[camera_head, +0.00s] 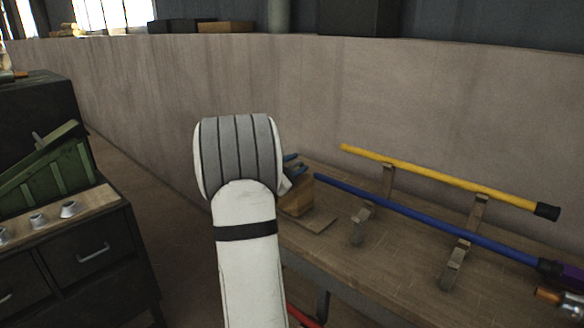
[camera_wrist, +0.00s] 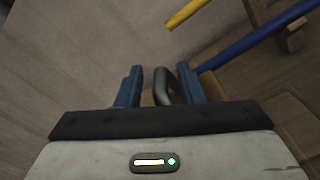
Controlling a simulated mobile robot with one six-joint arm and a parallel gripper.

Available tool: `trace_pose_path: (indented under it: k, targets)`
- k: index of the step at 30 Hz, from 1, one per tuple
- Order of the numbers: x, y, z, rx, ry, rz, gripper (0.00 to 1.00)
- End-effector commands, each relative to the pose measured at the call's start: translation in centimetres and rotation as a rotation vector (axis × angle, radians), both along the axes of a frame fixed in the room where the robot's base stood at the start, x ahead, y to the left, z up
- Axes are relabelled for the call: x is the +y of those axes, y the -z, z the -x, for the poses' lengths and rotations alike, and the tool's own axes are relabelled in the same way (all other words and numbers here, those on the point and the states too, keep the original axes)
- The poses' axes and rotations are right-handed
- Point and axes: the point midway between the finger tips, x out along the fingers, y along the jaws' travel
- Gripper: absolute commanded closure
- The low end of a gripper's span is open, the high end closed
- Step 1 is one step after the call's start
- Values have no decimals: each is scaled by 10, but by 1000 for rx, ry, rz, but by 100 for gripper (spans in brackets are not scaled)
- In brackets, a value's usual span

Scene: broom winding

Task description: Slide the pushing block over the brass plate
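The pushing block (camera_head: 297,197) is a wooden block at the left end of the bench, partly hidden behind my arm in the head view. A dark bent handle (camera_wrist: 161,90) shows in the wrist view. My gripper (camera_wrist: 158,76) has its two blue fingers on either side of this handle. A thin flat brownish piece, apparently the brass plate (camera_head: 312,223), lies by the block's front right side.
A yellow pole (camera_head: 430,177) and a blue pole (camera_head: 420,215) rest on wooden supports on the bench (camera_head: 400,270). A pale curved wall stands behind. A dark drawer cabinet (camera_head: 90,250) with a green crate (camera_head: 45,170) stands at the left.

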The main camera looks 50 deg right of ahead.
Motion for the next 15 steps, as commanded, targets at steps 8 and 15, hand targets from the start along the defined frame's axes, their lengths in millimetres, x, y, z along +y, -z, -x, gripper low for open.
trace_pose_path:
  k: [8, 15]
  targets:
    - [27, -1, -3, 0, -3, 1, 66]
    - [65, 0, -7, 0, -3, -1, 66]
